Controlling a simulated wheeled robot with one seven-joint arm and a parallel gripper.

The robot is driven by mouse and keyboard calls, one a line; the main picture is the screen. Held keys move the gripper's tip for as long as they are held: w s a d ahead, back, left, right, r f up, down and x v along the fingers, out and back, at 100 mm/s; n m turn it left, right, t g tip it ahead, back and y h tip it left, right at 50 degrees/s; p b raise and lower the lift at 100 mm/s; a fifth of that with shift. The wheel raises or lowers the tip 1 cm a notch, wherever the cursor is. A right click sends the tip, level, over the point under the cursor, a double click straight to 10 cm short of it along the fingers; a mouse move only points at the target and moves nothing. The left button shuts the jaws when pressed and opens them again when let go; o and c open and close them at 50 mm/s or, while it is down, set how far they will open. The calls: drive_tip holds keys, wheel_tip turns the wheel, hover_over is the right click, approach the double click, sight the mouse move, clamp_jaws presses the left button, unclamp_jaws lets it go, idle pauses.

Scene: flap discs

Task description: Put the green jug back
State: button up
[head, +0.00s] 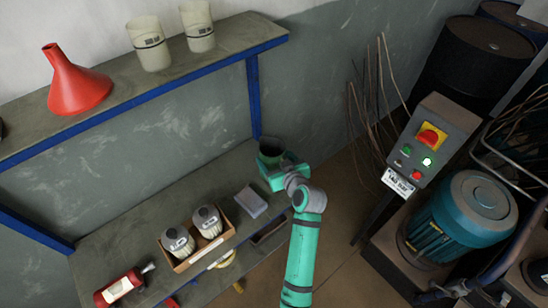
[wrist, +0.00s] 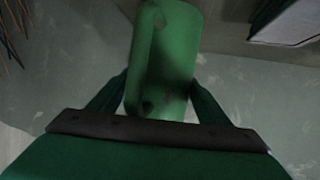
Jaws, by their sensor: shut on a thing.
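The green jug (head: 270,151) shows in the head view at the right end of the lower bench, beside the blue upright. My gripper (head: 279,166) is at the jug and partly covers it. In the wrist view the jug (wrist: 168,60) is between the two fingers of my gripper (wrist: 160,92), which are shut on it. Its handle shows on the left side. I cannot tell whether the jug's base touches the bench.
The lower bench (head: 120,229) holds a box (head: 184,267) with two labelled containers, a grey block (head: 250,202) and a red bottle (head: 119,288). The upper shelf (head: 110,88) holds a red funnel (head: 76,83) and two pale cups. A control box (head: 430,145) stands right.

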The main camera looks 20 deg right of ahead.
drive_tip(key=shift+f, duration=0.5)
idle(0.4)
drive_tip(key=o, duration=1.6)
drive_tip(key=shift+f, duration=0.1)
drive_tip(key=v, duration=1.1)
